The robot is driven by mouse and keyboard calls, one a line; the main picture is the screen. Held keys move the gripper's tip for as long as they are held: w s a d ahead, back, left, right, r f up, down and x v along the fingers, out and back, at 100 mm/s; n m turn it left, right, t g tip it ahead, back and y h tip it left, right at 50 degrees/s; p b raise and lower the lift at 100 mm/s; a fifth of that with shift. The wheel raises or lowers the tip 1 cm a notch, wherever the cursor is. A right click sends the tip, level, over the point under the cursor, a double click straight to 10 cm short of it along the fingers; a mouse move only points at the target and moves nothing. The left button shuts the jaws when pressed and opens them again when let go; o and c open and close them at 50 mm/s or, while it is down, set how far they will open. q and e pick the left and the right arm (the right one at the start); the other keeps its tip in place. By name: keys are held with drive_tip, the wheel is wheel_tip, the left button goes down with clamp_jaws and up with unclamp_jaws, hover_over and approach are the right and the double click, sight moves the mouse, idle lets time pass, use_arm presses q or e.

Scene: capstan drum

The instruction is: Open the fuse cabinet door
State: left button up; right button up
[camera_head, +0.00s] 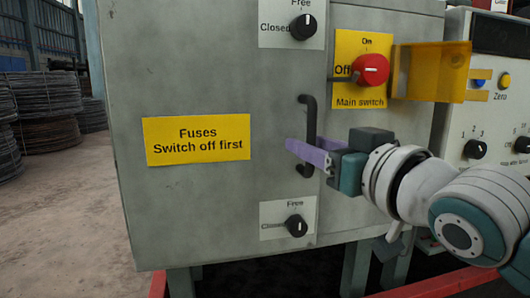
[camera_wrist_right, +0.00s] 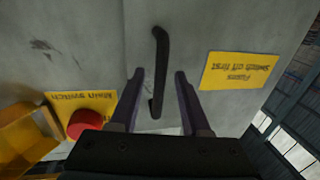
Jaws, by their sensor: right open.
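The grey fuse cabinet door (camera_head: 215,90) looks shut and carries a yellow "Fuses, Switch off first" label (camera_head: 197,140). Its black bar handle (camera_head: 309,112) stands upright near the door's right edge. My right gripper (camera_head: 300,148) is at the handle's lower half, jaws open. In the right wrist view the handle (camera_wrist_right: 162,60) runs down between the two spread fingers (camera_wrist_right: 158,95); contact cannot be told. A "Free/Closed" knob sits above (camera_head: 303,27) and another below (camera_head: 296,225); their exact settings are hard to read. My left gripper is out of view.
The red main switch (camera_head: 370,70) is right of the handle, with a dark bar by "Off". A yellow cover (camera_head: 432,72) stands out beside it, above my right arm. A control panel (camera_head: 490,110) is far right. The floor (camera_head: 70,200) left of the cabinet is clear.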

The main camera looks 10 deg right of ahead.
drive_tip(key=shift+w+a, duration=0.1)
drive_tip(key=shift+w, duration=0.4)
clamp_jaws()
idle(1.2)
